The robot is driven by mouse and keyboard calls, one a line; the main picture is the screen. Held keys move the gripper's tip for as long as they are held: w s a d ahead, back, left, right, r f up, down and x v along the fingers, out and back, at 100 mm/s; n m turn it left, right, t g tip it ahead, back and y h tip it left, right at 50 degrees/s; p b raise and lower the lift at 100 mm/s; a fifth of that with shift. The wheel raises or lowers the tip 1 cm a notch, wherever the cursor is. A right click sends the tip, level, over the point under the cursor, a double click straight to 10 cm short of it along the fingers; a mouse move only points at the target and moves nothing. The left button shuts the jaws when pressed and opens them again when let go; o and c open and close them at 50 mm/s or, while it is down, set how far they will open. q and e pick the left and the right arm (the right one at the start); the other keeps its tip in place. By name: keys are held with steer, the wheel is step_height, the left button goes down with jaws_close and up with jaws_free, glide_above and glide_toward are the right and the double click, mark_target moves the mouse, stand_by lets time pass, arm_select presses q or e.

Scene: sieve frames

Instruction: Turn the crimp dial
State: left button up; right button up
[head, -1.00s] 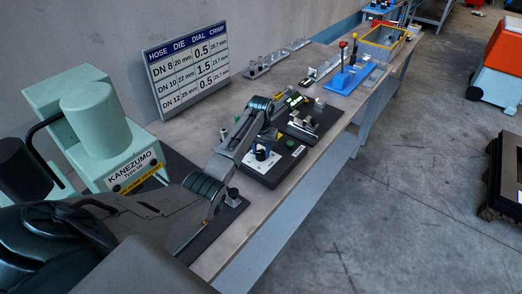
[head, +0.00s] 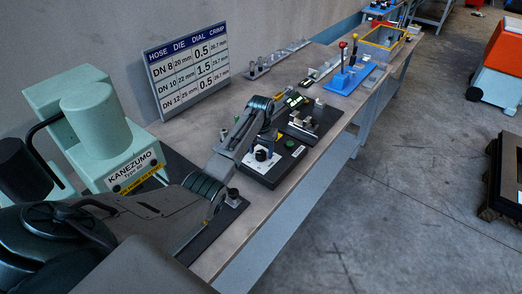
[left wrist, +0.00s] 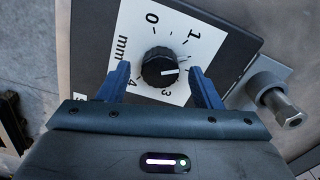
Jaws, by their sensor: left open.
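The crimp dial (left wrist: 160,68) is a round black knob with a white pointer line, on a white scale plate (left wrist: 137,38) marked in mm. Its pointer aims right, between the 1 and the 3; the number there is hidden by a finger. My left gripper (left wrist: 159,76) is open, with one blue finger on each side of the knob and a gap to each. In the head view the dial (head: 262,155) sits on a black panel (head: 284,164), with my left gripper (head: 266,143) above it. My right gripper is not in view.
A wall chart (head: 188,72) lists hose, die, dial and crimp values: DN 8 0.5, DN 10 1.5, DN 12 0.5. A pale green Kanezumo machine (head: 98,125) stands at left. A metal fitting (left wrist: 279,104) lies beside the panel. A blue lever stand (head: 350,78) is further back.

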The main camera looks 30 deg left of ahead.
mark_target(261, 153)
arm_select(q)
step_height(261, 153, up, 11)
steer(key=b, duration=0.3)
steer(key=shift+b, duration=0.4)
steer(key=shift+f, duration=0.15)
